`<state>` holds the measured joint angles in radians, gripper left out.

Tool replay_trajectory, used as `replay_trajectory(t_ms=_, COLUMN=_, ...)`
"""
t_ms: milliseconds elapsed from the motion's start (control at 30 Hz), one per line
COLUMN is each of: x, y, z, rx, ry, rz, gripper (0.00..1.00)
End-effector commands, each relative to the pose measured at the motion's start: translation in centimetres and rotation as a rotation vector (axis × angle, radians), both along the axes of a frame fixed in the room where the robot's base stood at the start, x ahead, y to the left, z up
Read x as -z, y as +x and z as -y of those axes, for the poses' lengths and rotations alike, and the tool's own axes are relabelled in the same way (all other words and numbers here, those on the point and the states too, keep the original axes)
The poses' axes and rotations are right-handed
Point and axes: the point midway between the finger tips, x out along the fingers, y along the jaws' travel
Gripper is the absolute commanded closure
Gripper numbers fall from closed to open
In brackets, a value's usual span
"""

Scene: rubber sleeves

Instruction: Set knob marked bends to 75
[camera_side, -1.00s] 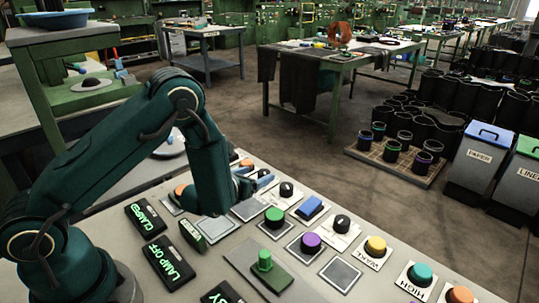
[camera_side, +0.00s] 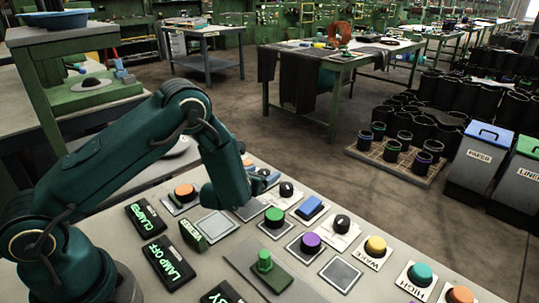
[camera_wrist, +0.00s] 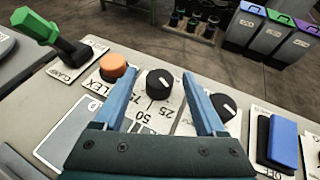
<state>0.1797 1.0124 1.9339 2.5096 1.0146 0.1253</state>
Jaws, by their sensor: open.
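A black round knob (camera_wrist: 160,83) with a white pointer mark shows between my gripper's fingers in the wrist view. The numbers 25, 50 and 75 are printed upside down on its white plate. Its name is not readable, being partly behind my gripper. My gripper (camera_wrist: 161,76) is open, with one blue finger on each side of this knob; contact cannot be told. A second black knob (camera_wrist: 222,106) stands just right of the right finger. In the side view my gripper is largely hidden behind my arm, near the panel's far edge. I cannot read "bends" on any plate.
An orange button (camera_wrist: 113,66) sits just left of the fingers, and a green lever (camera_wrist: 36,25) beyond it. A blue rocker switch (camera_wrist: 281,139) is at the right. In the side view, purple (camera_side: 310,242) and green (camera_side: 274,215) buttons stand closer to the camera.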

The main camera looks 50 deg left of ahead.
Motion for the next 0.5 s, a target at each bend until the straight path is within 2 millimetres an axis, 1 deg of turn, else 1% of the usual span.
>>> replay_trajectory(t_ms=233, x=-1.5, y=-3.2, z=1.4, rx=0.007, ry=0.002, rz=0.000, gripper=0.27)
replay_trajectory(t_ms=500, x=-6.6, y=-2.0, z=0.2, rx=-0.046, ry=-0.034, rz=0.130, gripper=0.27)
